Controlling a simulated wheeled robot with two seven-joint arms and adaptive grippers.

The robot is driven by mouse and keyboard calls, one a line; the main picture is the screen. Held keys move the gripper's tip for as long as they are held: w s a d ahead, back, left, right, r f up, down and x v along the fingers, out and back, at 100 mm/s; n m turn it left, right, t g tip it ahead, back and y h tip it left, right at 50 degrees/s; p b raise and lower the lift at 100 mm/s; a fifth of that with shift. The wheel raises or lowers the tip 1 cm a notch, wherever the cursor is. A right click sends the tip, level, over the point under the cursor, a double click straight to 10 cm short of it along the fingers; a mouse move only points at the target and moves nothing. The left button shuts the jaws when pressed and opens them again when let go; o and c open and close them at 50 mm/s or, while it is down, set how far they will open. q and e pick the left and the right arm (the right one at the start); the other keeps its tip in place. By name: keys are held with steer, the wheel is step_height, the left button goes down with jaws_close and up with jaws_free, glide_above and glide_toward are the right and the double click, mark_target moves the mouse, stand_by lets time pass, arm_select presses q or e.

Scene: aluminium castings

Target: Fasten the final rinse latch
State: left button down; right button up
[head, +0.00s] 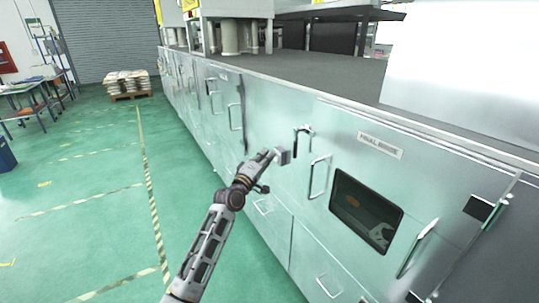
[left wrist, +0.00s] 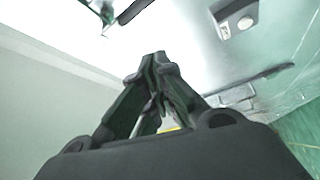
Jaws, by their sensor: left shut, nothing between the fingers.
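The FINAL RINSE panel (head: 430,180) is a pale metal front with a name label (head: 380,145) and a dark window (head: 366,208). A small grey block (head: 285,157) and a dark curved loop (head: 302,138) sit to the left of the label; which of them is the latch I cannot tell. My left gripper (head: 271,156) is just left of the grey block; contact cannot be made out. In the left wrist view its fingers (left wrist: 160,62) are shut and empty. My right gripper is not in view.
Bar handles stand out from the panel, one left of the window (head: 319,177) and one right of it (head: 418,247). A dark fitting (head: 479,207) sits at the right edge. The green floor (head: 90,220) to the left is open, with striped lines.

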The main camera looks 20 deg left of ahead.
arm_select(q)
steer(key=shift+s, duration=0.5)
stand_by(0.4)
